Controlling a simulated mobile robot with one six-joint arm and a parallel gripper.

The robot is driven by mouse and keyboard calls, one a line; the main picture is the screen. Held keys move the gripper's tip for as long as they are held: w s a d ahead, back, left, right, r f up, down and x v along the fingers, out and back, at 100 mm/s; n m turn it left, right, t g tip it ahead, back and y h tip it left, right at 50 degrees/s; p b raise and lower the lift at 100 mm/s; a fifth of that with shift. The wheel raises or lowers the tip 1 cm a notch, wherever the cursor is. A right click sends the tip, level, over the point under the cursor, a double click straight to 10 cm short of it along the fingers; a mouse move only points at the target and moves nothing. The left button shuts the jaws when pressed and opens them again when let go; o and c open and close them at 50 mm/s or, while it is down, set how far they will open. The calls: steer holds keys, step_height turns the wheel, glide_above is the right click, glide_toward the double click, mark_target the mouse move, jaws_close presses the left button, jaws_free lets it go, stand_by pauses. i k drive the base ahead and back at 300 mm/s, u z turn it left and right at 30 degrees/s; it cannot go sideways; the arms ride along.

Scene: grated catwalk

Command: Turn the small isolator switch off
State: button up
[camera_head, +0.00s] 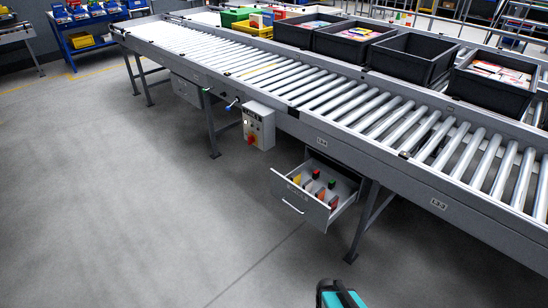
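A grey control box (258,122) hangs on the near side of the roller conveyor, left of the open drawer. A red knob (251,139) sits low on its front and looks like a rotary switch. Small dark and light controls show above it. Which control is the small isolator, and its on or off position, are too small to tell. A teal and black part of my arm (340,294) shows at the bottom edge, well apart from the box. No gripper fingers are visible.
An open drawer (283,192) with coloured items juts out below the conveyor (374,150). A small blue handle (232,104) sticks out left of the box. Conveyor legs stand nearby. Black crates (412,59) stand along the conveyor's far side. The grey floor (110,190) at the left is clear.

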mark_target(251, 139)
steer(key=u, duration=0.05)
steer(key=k, duration=0.65)
steer(key=u, duration=0.5)
steer(key=i, duration=0.65)
steer(key=u, duration=0.85)
steer(key=i, duration=0.6)
steer(key=u, duration=0.5)
steer(key=i, duration=1.6)
steer(key=z, duration=0.05)
